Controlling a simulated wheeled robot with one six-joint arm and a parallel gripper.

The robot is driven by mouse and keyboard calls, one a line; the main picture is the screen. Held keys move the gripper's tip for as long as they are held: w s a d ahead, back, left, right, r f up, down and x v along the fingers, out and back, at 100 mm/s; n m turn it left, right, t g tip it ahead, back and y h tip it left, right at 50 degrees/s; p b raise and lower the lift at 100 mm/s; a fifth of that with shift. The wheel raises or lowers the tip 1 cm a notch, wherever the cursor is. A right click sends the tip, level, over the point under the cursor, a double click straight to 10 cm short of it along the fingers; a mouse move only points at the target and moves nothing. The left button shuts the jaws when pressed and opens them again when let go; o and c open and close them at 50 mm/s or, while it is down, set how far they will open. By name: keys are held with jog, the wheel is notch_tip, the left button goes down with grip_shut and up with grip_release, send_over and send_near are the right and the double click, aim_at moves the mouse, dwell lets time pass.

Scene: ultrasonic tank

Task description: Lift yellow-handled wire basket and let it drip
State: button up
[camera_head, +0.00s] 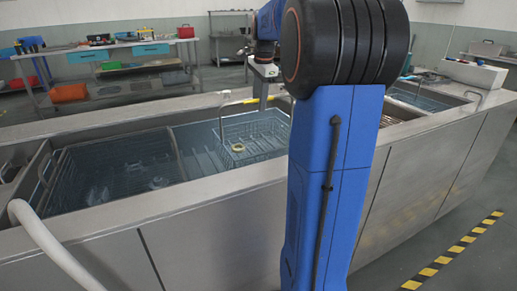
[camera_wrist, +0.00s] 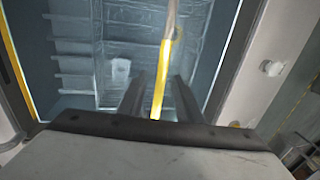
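The wire basket (camera_head: 262,140) sits low in the right part of the open tank in the head view, with a tall handle frame rising above it. A yellow grip (camera_head: 263,103) shows on its top bar under my gripper (camera_head: 265,72). In the wrist view the yellow handle (camera_wrist: 162,75) runs between the two dark fingers of my gripper (camera_wrist: 158,90). The fingers are apart, with a gap visible on each side of the handle. Whether they touch it at the tips is hard to see. A small yellowish ring (camera_head: 238,147) shows at the basket's near side.
The steel tank rim (camera_head: 180,195) runs along the front, with another wire rack (camera_head: 110,160) in the left part. A pale hose (camera_head: 45,240) lies over the rim at left. A workbench (camera_head: 110,45) with tools stands behind. My blue arm hides the tank's middle.

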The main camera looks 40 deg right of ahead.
jog(key=shift+f, duration=0.15)
grip_shut()
notch_tip(320, 180, up, 22)
dwell(1.3)
